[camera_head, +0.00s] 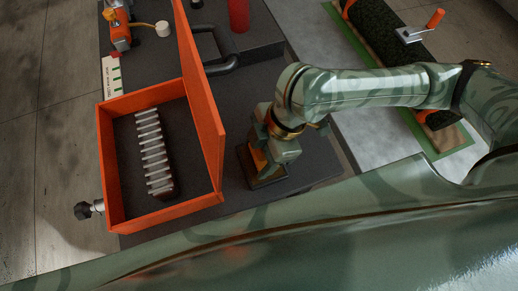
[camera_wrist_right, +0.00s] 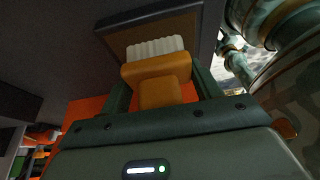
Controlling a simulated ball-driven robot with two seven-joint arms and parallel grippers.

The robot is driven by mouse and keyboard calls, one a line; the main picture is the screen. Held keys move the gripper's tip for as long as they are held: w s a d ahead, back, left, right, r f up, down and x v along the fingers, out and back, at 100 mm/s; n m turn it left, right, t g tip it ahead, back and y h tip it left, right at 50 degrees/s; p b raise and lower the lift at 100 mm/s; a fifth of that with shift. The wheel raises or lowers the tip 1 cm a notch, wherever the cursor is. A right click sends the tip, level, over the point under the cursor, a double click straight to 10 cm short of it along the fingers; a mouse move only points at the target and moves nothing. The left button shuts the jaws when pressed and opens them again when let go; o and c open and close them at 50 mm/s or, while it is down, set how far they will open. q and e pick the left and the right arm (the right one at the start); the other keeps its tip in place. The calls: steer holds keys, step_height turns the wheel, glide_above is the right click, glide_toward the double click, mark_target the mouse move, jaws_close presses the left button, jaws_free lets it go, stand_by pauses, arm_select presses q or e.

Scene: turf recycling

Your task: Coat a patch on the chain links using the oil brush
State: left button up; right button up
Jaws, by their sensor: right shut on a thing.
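The chain links (camera_head: 151,152) look to be the row of several pale bars on a dark strip. They lie inside an orange open-topped box (camera_head: 103,160) on the dark bench, left of my right gripper. My right gripper (camera_head: 272,160) points down over a small dark tray (camera_head: 268,184). In the right wrist view my gripper (camera_wrist_right: 160,92) is shut on the oil brush (camera_wrist_right: 158,72), which has an orange-brown handle and pale bristles. The bristles are at the tray's brown inside (camera_wrist_right: 150,28); I cannot tell if they touch. My left gripper is out of view.
The box's tall orange lid panel (camera_head: 197,65) stands between the links and my right arm. Behind are a red cylinder (camera_head: 238,15), a dark handle (camera_head: 224,62) and an orange tool (camera_head: 119,32). A dark knob (camera_head: 84,210) sits at the box's left. A turf roll (camera_head: 385,35) lies at the right.

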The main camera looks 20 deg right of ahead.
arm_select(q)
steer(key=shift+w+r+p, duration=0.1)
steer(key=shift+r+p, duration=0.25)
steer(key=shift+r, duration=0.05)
arm_select(e)
steer(key=shift+f, duration=0.15)
stand_by(1.0)
step_height(320, 180, up, 4)
steer(key=p, duration=0.4)
steer(key=shift+f+p, duration=0.15)
steer(key=shift+p, duration=0.15)
step_height(320, 180, up, 4)
steer(key=p, duration=0.5)
steer(key=shift+f, duration=0.2)
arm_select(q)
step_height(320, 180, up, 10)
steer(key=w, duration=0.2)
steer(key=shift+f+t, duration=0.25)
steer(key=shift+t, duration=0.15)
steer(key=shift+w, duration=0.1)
